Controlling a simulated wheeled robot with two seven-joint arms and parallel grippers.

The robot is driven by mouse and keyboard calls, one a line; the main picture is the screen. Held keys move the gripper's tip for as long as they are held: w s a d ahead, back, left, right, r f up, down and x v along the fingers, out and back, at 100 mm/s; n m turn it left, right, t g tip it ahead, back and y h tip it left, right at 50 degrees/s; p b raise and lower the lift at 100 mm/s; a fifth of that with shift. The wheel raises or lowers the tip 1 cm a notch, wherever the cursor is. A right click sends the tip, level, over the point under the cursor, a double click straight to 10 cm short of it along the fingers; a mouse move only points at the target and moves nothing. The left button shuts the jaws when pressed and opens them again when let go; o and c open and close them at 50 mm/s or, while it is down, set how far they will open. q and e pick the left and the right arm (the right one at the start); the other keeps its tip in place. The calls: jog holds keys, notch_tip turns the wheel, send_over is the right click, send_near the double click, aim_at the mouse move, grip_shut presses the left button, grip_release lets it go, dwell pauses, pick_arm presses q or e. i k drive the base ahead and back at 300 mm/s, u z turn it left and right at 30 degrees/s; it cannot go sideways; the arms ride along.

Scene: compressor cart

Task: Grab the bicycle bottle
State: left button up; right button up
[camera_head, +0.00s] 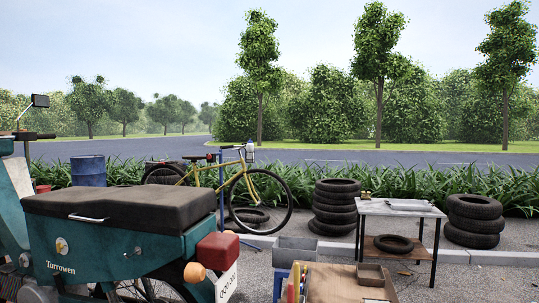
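A yellow bicycle (233,187) stands in the middle distance behind the scooter, facing right. A small pale, bluish object (250,151) sits at the front of the bicycle near the handlebar. It looks like a bottle, but it is too small to be sure. I make out no other bottle on the frame. The bicycle's rear part is partly hidden behind a blue stand post and the scooter. Neither of my grippers is in view.
A teal scooter (150,248) with a dark seat fills the near left. Tyre stacks (335,207) (474,221) flank a metal work table (400,208). A grey bin (295,250) and a brown workbench top (335,281) stand near front centre. A blue barrel (88,171) stands left.

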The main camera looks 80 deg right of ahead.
aim_at(250, 146)
jog(key=z, duration=0.35)
jog(key=i, duration=9.55)
jog(key=z, duration=3.15)
jog(key=i, duration=2.4)
